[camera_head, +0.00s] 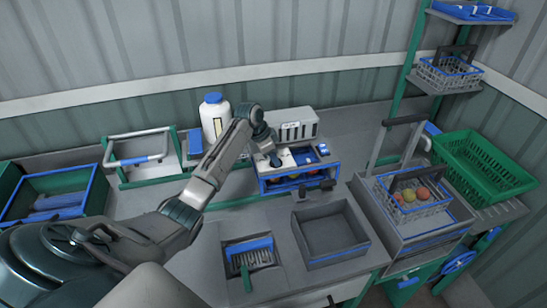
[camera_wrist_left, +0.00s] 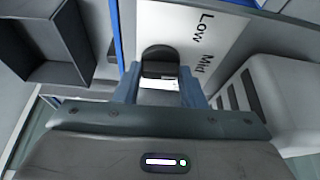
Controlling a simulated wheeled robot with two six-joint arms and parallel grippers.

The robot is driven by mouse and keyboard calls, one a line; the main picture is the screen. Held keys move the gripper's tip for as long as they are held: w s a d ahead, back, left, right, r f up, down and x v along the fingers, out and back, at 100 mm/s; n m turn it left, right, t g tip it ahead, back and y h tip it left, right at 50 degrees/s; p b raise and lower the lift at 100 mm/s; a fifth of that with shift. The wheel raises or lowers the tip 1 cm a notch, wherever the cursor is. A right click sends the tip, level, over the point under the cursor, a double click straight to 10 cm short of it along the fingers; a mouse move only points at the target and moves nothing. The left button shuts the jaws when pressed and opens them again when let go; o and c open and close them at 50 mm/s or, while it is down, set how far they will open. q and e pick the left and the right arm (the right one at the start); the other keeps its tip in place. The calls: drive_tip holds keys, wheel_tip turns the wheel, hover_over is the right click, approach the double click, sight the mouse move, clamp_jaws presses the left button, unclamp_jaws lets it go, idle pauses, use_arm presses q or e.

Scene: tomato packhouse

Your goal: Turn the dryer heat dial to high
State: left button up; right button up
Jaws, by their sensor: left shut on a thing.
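The dryer (camera_head: 325,168) is a low unit with a blue frame on the bench, with red and orange fruit showing through its open front. My left gripper (camera_head: 275,158) reaches its top at the left end. In the left wrist view, the gripper (camera_wrist_left: 160,85) is shut on the black heat dial (camera_wrist_left: 160,54), with one finger on each side. The white dial panel (camera_wrist_left: 215,22) bears the words Low and Mid to the right of the dial. No High label shows, and the dial's pointer cannot be made out. The dial is hidden by the gripper in the head view.
A grey vented box (camera_head: 297,120) and a white bottle with a blue cap (camera_head: 214,118) stand behind the dryer. An empty grey tray (camera_head: 332,258) is in front. A wire basket of fruit (camera_head: 412,205) and a green crate (camera_head: 480,165) are to the right.

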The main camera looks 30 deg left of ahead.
use_arm(q)
drive_tip(key=m, duration=0.1)
drive_tip(key=m+b, duration=0.1)
drive_tip(key=shift+w+a+f+m+g+h, duration=0.1)
drive_tip(key=shift+w+a+m+g+h, duration=0.05)
drive_tip(key=shift+m+g+h, duration=0.25)
drive_tip(key=m+b, duration=0.1)
drive_tip(key=m+g+b, duration=0.1)
drive_tip(key=m, duration=0.1)
drive_tip(key=shift+w+m+h+b, duration=0.2)
drive_tip(key=shift+m+h+b, duration=0.1)
drive_tip(key=shift+h, duration=0.1)
drive_tip(key=m+g+b, duration=0.1)
drive_tip(key=m+b, duration=0.1)
drive_tip(key=m, duration=0.2)
drive_tip(key=shift+w+a+g+b, duration=0.1)
drive_tip(key=shift+w+g+b, duration=0.05)
drive_tip(key=shift+g+b, duration=0.25)
drive_tip(key=shift+m+g+b, duration=0.4)
drive_tip(key=shift+m+b, duration=0.15)
drive_tip(key=shift+m, duration=0.45)
drive_tip(key=o, duration=1)
